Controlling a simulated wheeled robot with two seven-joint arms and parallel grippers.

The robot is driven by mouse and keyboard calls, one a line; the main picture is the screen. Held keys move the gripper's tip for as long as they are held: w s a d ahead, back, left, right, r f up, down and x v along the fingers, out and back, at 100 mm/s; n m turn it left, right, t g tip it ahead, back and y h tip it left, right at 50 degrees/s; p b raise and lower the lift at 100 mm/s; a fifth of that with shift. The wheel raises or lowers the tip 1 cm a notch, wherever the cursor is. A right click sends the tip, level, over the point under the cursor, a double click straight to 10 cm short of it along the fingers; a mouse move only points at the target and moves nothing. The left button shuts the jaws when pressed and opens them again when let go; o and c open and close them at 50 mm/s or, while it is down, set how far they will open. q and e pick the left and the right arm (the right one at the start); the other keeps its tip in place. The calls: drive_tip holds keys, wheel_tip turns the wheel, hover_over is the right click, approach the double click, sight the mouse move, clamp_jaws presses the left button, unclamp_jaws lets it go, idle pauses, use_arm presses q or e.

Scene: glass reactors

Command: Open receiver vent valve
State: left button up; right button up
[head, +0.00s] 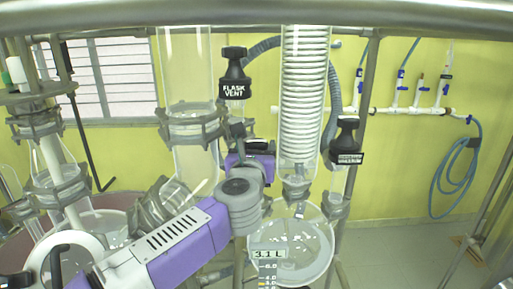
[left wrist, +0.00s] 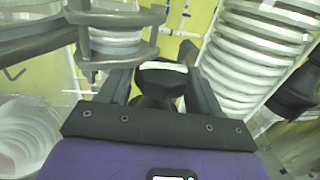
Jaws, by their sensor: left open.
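A black valve knob with a small unreadable label (head: 346,142) stands right of the coil condenser, above the round glass receiver (head: 315,255). Another black knob, labelled FLASK VENT (head: 235,75), stands left of the coil. My left gripper (head: 262,152) reaches in between the wide glass column and the coil, its fingers partly hidden by its own body. In the left wrist view the left gripper (left wrist: 160,88) is open, with a black knob with a pale edge (left wrist: 163,72) showing between its fingers. I cannot tell which valve this is, or whether the fingers touch it. My right gripper is not seen.
The coil condenser (head: 305,95) stands close right of the gripper, and the clamped glass column (head: 188,75) close left. A grey hose (head: 263,47) arches behind. A metal frame post (head: 365,95) stands right. The floor at far right is mostly clear.

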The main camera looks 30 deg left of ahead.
use_arm(q)
drive_tip(key=c, duration=0.7)
drive_tip(key=shift+y, duration=0.3)
drive_tip(key=n+g+y, duration=0.1)
drive_tip(key=n+g+y+b, duration=0.1)
drive_tip(key=n+y, duration=0.1)
drive_tip(key=shift+w+d+f, duration=0.1)
drive_tip(key=shift+w+d, duration=0.05)
drive_tip(key=n+g+y, duration=0.2)
drive_tip(key=y, duration=0.1)
drive_tip(key=shift+g, duration=0.4)
drive_tip(key=shift+n+g+y, duration=1.1)
drive_tip(key=shift+n+g, duration=0.2)
drive_tip(key=shift+g, duration=0.2)
drive_tip(key=shift+g, duration=0.3)
